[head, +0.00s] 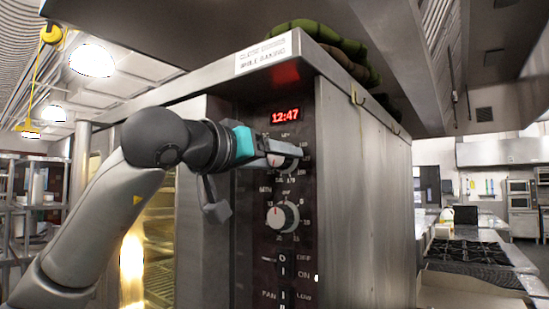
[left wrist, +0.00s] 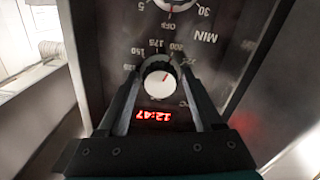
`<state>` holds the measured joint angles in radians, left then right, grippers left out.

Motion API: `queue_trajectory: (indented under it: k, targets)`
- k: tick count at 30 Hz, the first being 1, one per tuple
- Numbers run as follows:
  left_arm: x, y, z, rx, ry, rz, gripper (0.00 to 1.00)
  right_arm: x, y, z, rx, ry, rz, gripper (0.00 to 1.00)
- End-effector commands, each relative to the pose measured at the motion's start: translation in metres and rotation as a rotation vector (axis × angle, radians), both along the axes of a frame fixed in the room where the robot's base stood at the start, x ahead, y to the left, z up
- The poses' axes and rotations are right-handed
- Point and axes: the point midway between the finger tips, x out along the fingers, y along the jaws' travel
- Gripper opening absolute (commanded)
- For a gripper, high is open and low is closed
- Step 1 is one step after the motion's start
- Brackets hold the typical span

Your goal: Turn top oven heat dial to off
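The top oven heat dial (head: 286,160) is a round white-faced knob on the dark control panel, below the red 12:47 display. It also shows in the left wrist view (left wrist: 160,84), where the picture is upside down; its red mark points toward the printed 175 to 200 numbers. My left gripper (head: 272,155) reaches the dial from the left. In the left wrist view its two fingers (left wrist: 160,76) stand on either side of the dial, very close to its edge. I cannot tell whether they press on it. In the head view the gripper hides part of the dial. My right gripper is not in view.
A second dial (head: 283,217), marked MIN, sits below the first. Switches (head: 282,272) lie under it. The glass oven door (head: 160,245) is left of the panel, partly behind my left arm. Green cloth-like items (head: 325,40) lie on the oven top. A counter and stove (head: 465,252) stand at right.

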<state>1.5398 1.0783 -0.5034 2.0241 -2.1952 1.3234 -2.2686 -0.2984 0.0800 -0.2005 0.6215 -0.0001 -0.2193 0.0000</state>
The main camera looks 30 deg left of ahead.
Motion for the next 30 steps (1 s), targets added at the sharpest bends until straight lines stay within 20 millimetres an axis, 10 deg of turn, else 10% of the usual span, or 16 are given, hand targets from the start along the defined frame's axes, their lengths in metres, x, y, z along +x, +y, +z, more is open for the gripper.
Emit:
queue_trajectory:
  k: [13, 30]
  targets:
    - [-0.0004, 0.0, 0.0001, 0.0, 0.0, 0.0, 0.12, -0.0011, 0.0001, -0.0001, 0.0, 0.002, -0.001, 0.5]
    - [-0.0004, -0.0009, 0.0005, -0.199, 0.016, -0.001, 0.11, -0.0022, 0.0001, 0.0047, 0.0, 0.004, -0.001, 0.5]
